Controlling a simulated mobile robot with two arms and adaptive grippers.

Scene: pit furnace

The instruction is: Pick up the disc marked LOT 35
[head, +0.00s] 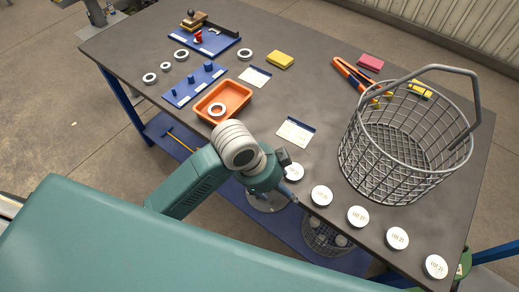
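Several white discs lie in a slanting row along the table's near edge. One disc (293,172) is partly hidden by my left arm's wrist. The others lie in the open: a second disc (321,195), a third disc (358,216), a fourth disc (397,238) and a disc at the right end (435,266). Their print is too small to tell surely which reads LOT 35. My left gripper (287,185) is beside the partly hidden disc, at the table's edge. Its fingers are largely covered by the wrist, so its opening is unclear. My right gripper is not in view.
A tall wire basket (405,150) with a raised handle stands close behind the discs. An orange tray (222,103), a blue peg board (194,85) and a white card (295,132) lie further left. The table's middle is mostly clear.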

